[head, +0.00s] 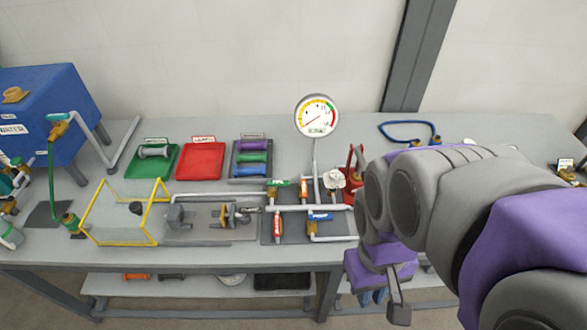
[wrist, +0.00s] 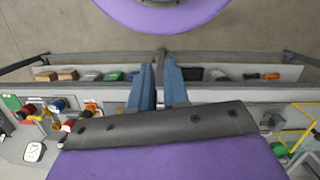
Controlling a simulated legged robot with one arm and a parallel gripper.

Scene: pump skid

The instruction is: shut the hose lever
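No part is clearly readable as the hose lever. A blue hose (head: 405,126) lies looped on the back right of the bench, with small brass fittings (head: 436,140) at its end, partly hidden by my arm. A green hose (head: 51,175) hangs at the far left between the blue water tank's brass valve (head: 58,130) and a green and brass fitting (head: 70,221). My gripper (head: 372,298) hangs in front of the bench's front edge, away from both hoses. In the wrist view its two blue fingers (wrist: 158,70) stand apart with nothing between them.
Pipework with red, orange and blue handles (head: 300,211) and a round gauge (head: 316,116) stand mid-bench. A yellow frame (head: 125,212) is at the left. Green and red trays (head: 201,161) lie behind. A lower shelf (head: 195,285) holds several items. Floor in front is clear.

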